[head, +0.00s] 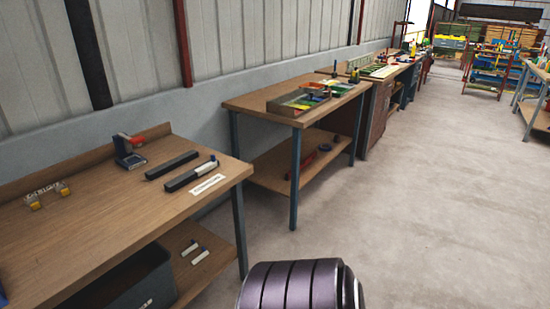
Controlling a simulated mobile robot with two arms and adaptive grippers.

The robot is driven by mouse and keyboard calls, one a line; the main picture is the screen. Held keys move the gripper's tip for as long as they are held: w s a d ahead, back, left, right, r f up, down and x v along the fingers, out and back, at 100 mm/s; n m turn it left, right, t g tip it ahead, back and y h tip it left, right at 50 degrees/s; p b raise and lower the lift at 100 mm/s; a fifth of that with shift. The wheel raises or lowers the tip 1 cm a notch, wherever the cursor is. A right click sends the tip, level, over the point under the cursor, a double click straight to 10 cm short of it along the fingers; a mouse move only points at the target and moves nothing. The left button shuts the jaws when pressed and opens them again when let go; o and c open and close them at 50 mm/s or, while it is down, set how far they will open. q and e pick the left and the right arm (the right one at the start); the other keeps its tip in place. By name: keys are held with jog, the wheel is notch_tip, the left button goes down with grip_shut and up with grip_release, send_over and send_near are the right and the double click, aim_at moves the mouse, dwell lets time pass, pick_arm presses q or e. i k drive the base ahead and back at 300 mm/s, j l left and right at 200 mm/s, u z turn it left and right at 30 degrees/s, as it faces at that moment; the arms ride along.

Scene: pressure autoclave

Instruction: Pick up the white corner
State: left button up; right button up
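No piece that I can clearly tell as the white corner shows. On the near wooden workbench (110,215), a flat white strip (207,184) lies near the right edge. A dark bar with a whitish end (190,175) lies beside it. Small white pieces (195,251) lie on the lower shelf; their shape is too small to tell. Neither of my grippers is in view; only a ribbed dark part, likely of my arm, shows at the bottom.
Another dark bar (172,165), a blue and red tool (130,150) and small yellow-ended parts (47,195) are on the near bench. A dark bin (125,285) stands below. A second bench (258,101) holds a tray (296,105). The floor (400,200) at right is clear.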

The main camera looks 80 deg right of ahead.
aim_at(202, 170)
jog(key=z, duration=2.05)
jog(key=u, duration=2.95)
jog(key=z, duration=2.95)
jog(key=i+l, duration=0.3)
jog(key=i, duration=0.2)
jog(key=i+l, duration=0.35)
jog(key=i, duration=0.15)
jog(key=j+u, duration=0.05)
